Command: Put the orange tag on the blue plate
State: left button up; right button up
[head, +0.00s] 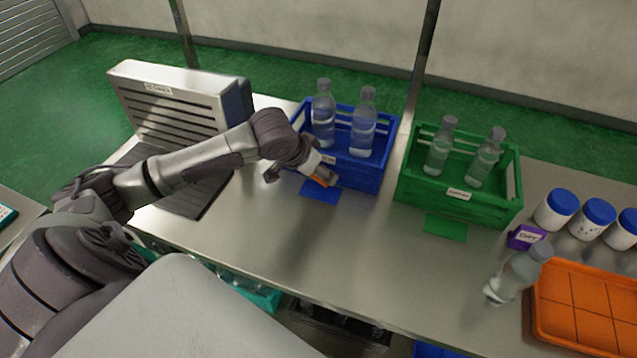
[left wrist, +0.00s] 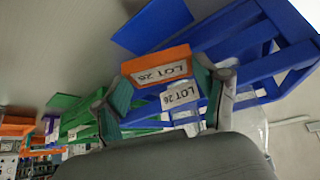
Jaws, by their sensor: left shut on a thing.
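My left gripper (head: 310,174) is shut on the orange tag (head: 319,181), just in front of the blue crate. In the left wrist view the orange tag (left wrist: 157,66) sits between the two fingers, with its white "LOT 26" label showing. The blue plate (head: 320,194) lies flat on the bench in front of the blue crate, partly hidden by the gripper and tag. The plate also shows in the left wrist view (left wrist: 152,26), beyond the tag. I cannot tell whether the tag touches the plate. My right gripper is not in view.
The blue crate (head: 366,177) holds bottles. A green crate (head: 455,205) with bottles and a green plate (head: 445,225) stand to its right. A purple tag (head: 526,237), white jars, a bottle (head: 517,272) and an orange tray (head: 580,305) are farther right. The front middle bench is clear.

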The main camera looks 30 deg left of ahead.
aim_at(323, 189)
pick_arm(q)
jog(key=shift+f, duration=0.7)
jog(key=shift+s+f, duration=0.1)
jog(key=shift+f, duration=0.25)
notch_tip(323, 189, down, 2)
jog(key=shift+f, duration=0.5)
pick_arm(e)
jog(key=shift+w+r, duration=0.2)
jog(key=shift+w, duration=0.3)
pick_arm(q)
jog(key=shift+f, duration=0.1)
jog(key=o, duration=1)
jog(key=shift+o, duration=0.2)
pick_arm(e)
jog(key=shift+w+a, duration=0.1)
